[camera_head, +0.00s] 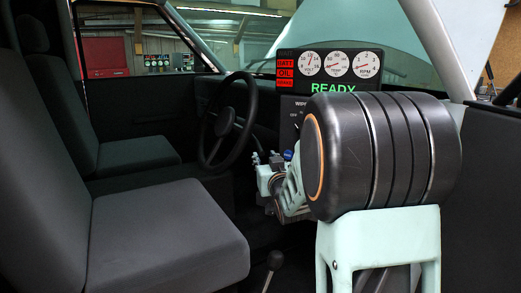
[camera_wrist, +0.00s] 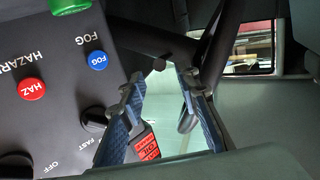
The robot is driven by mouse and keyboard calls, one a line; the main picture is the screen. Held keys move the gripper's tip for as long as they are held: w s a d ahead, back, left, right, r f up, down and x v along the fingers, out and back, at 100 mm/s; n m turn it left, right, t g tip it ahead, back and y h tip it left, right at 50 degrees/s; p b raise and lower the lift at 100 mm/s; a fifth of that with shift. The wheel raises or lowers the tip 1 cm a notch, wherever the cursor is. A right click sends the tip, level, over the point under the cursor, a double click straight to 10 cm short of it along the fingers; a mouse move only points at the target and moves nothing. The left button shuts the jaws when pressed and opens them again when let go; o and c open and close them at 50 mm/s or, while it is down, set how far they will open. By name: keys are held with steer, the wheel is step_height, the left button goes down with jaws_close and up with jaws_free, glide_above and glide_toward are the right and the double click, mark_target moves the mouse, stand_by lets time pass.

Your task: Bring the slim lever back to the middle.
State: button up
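My gripper (camera_wrist: 159,78) is open in the wrist view, with its two blue-padded fingers apart and nothing between their tips. A short dark stalk with a rounded end (camera_wrist: 159,64) shows just beyond the tips, in front of a thick dark bar; it may be the slim lever, but I cannot tell for sure. It looks apart from the fingers. A dark lever with a ball knob (camera_head: 275,260) rises from the floor there.
The switch panel (camera_wrist: 55,105), with red HAZ (camera_wrist: 31,89), blue FOG (camera_wrist: 98,60) and green buttons and a wiper knob (camera_wrist: 95,119), is close to my fingers. A gauge display (camera_head: 333,66) reads READY. Grey seats (camera_head: 165,235) fill the left.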

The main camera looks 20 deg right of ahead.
mark_target(260, 147)
steer(key=w, duration=0.5)
steer(key=w+d, duration=0.1)
steer(key=w, duration=0.2)
steer(key=shift+p, duration=0.3)
steer(key=shift+c, duration=0.4)
jaws_close()
